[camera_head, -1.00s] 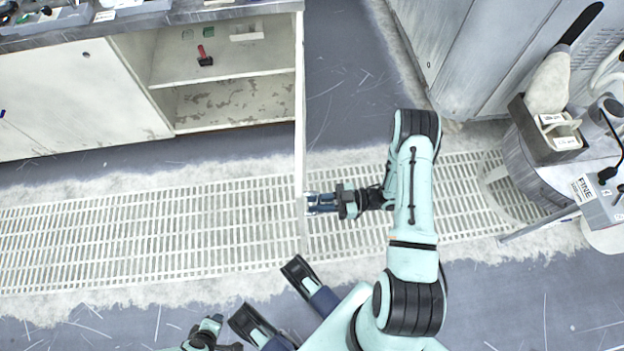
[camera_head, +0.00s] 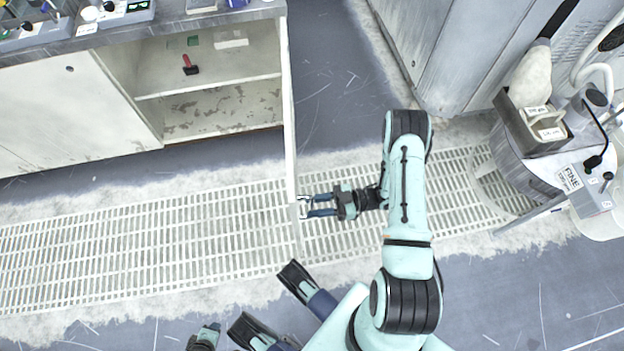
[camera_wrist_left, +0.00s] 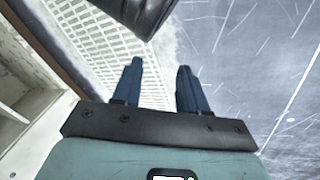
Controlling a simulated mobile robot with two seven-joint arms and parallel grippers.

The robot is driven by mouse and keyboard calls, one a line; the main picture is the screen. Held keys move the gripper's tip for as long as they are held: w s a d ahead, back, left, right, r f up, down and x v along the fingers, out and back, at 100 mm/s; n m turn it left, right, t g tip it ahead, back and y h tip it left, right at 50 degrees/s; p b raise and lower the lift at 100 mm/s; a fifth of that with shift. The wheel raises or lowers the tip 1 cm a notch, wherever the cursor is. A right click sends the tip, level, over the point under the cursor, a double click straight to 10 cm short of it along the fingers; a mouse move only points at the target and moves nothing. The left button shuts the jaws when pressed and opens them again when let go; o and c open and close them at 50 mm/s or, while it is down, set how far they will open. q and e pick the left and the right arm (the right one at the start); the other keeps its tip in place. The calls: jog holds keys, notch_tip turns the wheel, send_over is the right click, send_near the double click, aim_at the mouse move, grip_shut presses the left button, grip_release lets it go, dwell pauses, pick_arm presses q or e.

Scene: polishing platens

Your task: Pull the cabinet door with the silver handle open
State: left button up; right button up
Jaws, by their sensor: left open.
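The cabinet door (camera_head: 291,150) stands swung out from the cabinet, roughly square to its front, and I see it nearly edge-on in the head view. Its silver handle (camera_head: 303,206) is near the free end, on the door's right side. My right gripper (camera_head: 318,204) is at the handle, its two blue fingers parted with a gap between them. The fingertips are close to the handle; I cannot tell whether they touch it. My left gripper (camera_wrist_left: 158,88) is open and empty in the left wrist view, above the floor.
The open cabinet shows a shelf (camera_head: 215,65) with a red-handled tool (camera_head: 189,65). A worktop (camera_head: 180,25) runs above it. Floor grating (camera_head: 130,235) lies below. A grey machine (camera_head: 440,50) and a polishing station (camera_head: 540,165) stand at the right.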

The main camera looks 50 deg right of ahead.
pick_arm(q)
jog(key=shift+s+d+r+p, duration=0.5)
jog(key=shift+s+r, duration=0.1)
jog(key=shift+r, duration=0.05)
pick_arm(e)
jog(key=v, duration=1.2)
